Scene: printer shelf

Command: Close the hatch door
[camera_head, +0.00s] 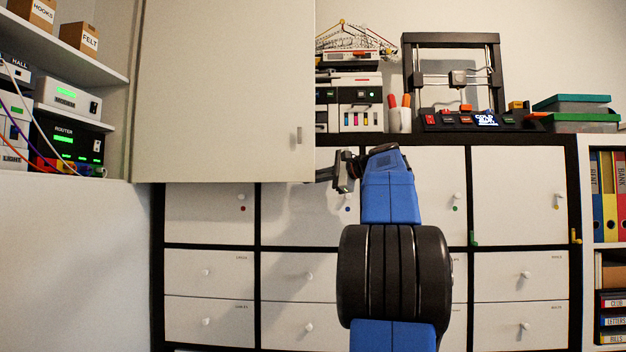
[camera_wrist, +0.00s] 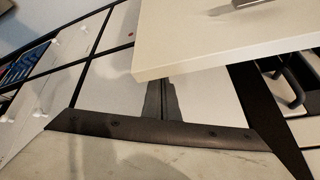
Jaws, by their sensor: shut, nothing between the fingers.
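The hatch door (camera_head: 225,90) is a large pale flat panel at the upper left in the head view. It stands open beside the shelf compartment with the devices. A small metal handle (camera_head: 299,137) is near its lower right corner. In the wrist view the door's corner (camera_wrist: 225,45) fills the upper right, with part of the handle (camera_wrist: 246,4) at the top edge. My gripper (camera_head: 325,175) is at the door's lower right corner. Its fingers (camera_wrist: 163,98) are shut and empty, their tips close to the door's edge. I cannot tell if they touch it.
The open shelf at the left holds a router (camera_head: 68,143), other devices and loose cables. Behind my arm is a white cabinet (camera_head: 208,272) with doors and drawers. A 3D printer (camera_head: 455,78), a pen cup (camera_head: 400,118) and green boxes (camera_head: 572,103) stand on top.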

